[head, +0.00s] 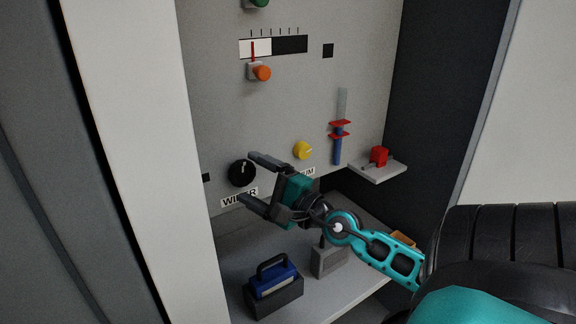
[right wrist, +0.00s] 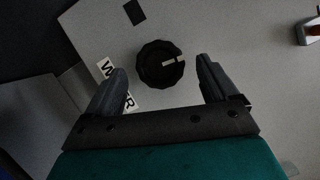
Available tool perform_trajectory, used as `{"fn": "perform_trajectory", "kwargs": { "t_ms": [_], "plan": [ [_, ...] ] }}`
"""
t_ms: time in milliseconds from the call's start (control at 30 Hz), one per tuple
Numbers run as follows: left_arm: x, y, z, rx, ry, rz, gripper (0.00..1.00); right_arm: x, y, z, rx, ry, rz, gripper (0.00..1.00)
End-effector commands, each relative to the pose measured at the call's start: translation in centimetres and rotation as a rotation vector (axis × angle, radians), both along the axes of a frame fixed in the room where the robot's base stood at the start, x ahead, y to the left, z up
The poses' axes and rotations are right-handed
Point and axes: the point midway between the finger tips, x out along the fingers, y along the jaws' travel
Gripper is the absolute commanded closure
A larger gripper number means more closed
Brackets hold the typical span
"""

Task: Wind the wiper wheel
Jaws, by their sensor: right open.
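The wiper wheel (head: 241,173) is a black round knob with a pale mark, on the grey panel just above the partly covered WIPER label (head: 232,199). My right gripper (head: 251,177) is open, with its two fingers pointing at the panel around the height of the wheel. In the right wrist view the wheel (right wrist: 161,64) sits ahead of the open fingers (right wrist: 163,84), between their lines and a little beyond the tips. Nothing is held. I cannot tell whether a finger touches the panel. My left gripper is not in view.
A yellow knob (head: 303,150) is right of the gripper. An orange button (head: 261,73) and a gauge (head: 273,46) are above. A red-and-blue slider (head: 339,131) and a small shelf with a red block (head: 379,156) are farther right. A blue-and-black box (head: 273,288) stands below.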

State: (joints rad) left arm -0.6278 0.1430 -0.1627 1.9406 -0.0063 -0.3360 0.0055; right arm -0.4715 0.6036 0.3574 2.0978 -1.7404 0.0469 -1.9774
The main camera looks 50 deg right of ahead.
Motion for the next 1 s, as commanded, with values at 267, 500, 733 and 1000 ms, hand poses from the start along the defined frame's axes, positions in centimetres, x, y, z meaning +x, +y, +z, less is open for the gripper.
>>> {"fn": "perform_trajectory", "kwargs": {
  "t_ms": [267,500,733,1000],
  "plan": [
    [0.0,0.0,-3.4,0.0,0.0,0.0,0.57,-4.0,-0.2,-1.2,-0.003,0.002,0.001,0.13],
    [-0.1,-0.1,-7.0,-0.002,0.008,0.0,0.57,-7.2,-0.5,-1.7,-0.001,0.001,-0.001,0.13],
    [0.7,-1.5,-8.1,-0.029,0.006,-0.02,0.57,-9.6,-0.7,-1.8,0.0,-0.003,-0.002,0.13],
    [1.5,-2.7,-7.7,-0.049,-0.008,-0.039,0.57,-11.0,-0.7,-1.5,-0.001,-0.001,0.001,0.13]
  ]
}}
